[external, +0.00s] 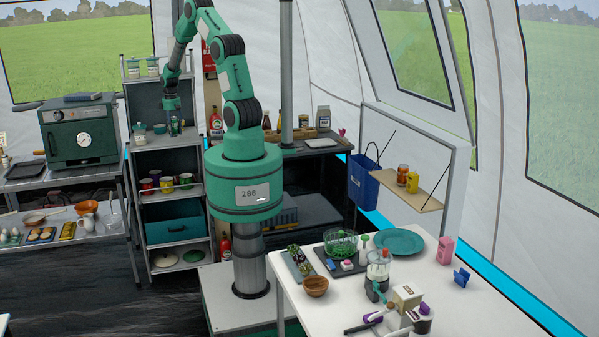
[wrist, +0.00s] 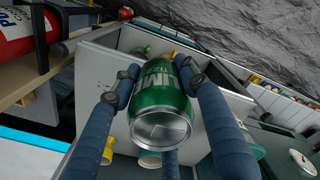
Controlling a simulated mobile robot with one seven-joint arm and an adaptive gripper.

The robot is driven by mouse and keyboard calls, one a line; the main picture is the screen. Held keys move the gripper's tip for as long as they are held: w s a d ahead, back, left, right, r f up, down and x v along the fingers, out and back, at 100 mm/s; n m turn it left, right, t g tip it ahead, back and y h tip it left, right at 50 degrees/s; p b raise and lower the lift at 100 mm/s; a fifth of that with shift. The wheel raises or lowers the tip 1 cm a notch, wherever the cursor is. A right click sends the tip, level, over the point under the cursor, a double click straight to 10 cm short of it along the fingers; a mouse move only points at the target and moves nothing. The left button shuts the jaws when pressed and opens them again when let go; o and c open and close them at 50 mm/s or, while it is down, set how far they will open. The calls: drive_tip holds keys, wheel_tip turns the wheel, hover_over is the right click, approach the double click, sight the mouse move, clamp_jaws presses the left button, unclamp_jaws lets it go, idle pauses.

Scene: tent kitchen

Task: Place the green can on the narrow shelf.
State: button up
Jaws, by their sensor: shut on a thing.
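The green can (wrist: 160,105) is between the dark blue fingers of my gripper (wrist: 162,68) in the wrist view, with its silver end toward the camera. In the external view my gripper (external: 173,118) holds the can (external: 176,128) at the upper level of the grey shelf unit (external: 158,141). I cannot tell whether the can touches that level. A narrow wooden shelf (external: 400,192) hangs on the white panel at the right, far from my gripper. An orange jar and a yellow container stand on it.
A white and green pot (external: 139,133) stands beside the can. Colored mugs (external: 167,185) fill the level below. A red bottle (external: 215,125) is to the right. A blue bag (external: 363,182) hangs left of the wooden shelf. The front table (external: 440,295) is crowded.

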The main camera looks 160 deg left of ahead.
hover_over(165, 139)
drive_tip(key=shift+w+d+f, duration=0.1)
drive_tip(key=shift+w+f, duration=0.15)
drive_tip(key=shift+f, duration=0.35)
drive_tip(key=shift+f, duration=1.75)
drive_tip(key=shift+f+b, duration=0.15)
drive_tip(key=shift+b, duration=0.15)
drive_tip(key=o, duration=0.8)
drive_tip(key=shift+c, duration=0.2)
wheel_tip(165, 139, up, 12)
drive_tip(key=shift+p, duration=0.4)
